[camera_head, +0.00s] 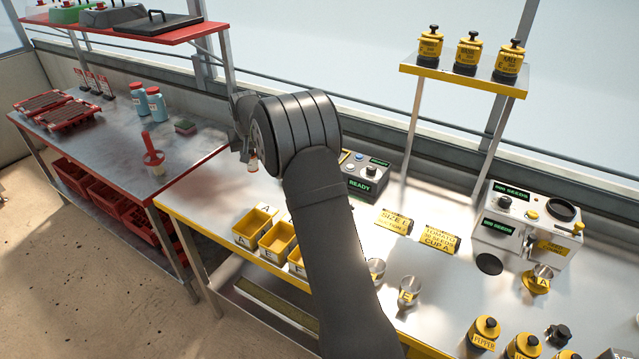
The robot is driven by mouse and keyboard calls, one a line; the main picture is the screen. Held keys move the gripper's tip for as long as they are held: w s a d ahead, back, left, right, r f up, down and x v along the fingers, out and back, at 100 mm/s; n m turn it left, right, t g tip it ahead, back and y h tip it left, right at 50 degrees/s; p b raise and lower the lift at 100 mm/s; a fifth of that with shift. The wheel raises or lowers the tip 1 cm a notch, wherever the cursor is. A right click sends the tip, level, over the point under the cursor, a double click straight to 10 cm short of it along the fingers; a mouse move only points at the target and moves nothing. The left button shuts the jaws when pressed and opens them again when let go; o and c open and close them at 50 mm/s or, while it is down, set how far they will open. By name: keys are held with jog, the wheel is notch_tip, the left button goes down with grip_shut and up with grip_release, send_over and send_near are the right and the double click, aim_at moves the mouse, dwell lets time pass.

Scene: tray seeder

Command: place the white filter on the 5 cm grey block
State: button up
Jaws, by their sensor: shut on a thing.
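My gripper (247,146) is largely hidden behind my dark wrist, above the gap between the left table and the front bench. A small piece with a pale, whitish body (253,163) hangs at its fingertips, and the gripper is shut on it. The piece is too small to tell for sure whether it is the white filter. I cannot make out the 5 cm grey block; my arm covers part of the bench.
Yellow bins (256,222) line the bench's left end. A dark READY box (366,177) stands behind my arm. A seed machine (527,222) and metal cups (409,291) stand right. A red-handled tool (152,153) and blue bottles (157,104) stand on the left table.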

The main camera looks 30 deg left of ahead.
jog(key=w+d+f+m+h, duration=0.15)
jog(key=w+d, duration=0.25)
jog(key=d, duration=0.8)
jog(key=w+d+f+m+t, duration=0.15)
jog(key=w+d, duration=0.35)
jog(key=d, duration=0.7)
jog(key=w+d+f+m+g+h, duration=0.15)
jog(key=w+d, duration=0.25)
jog(key=d, duration=0.8)
jog(key=s+d+r+m+h, duration=0.1)
jog(key=s+d+m, duration=0.25)
jog(key=d, duration=1.35)
jog(key=s+d+r+m+t+h, duration=0.1)
jog(key=s+d+m, duration=0.3)
jog(key=d, duration=1.2)
jog(key=s+d+r+m, duration=0.15)
jog(key=s+d, duration=0.35)
jog(key=d, duration=1.2)
jog(key=s+d+r+m+h, duration=0.1)
jog(key=s+d+r+m, duration=0.2)
jog(key=s+d, duration=0.6)
jog(key=s+d+r+m+h, duration=0.1)
jog(key=s+d+r+m, duration=0.15)
jog(key=s+d, duration=0.65)
send_over(625, 359)
notch_tip(625, 359, down, 7)
jog(key=shift+f+g, duration=0.4)
jog(key=shift+f, duration=1.5)
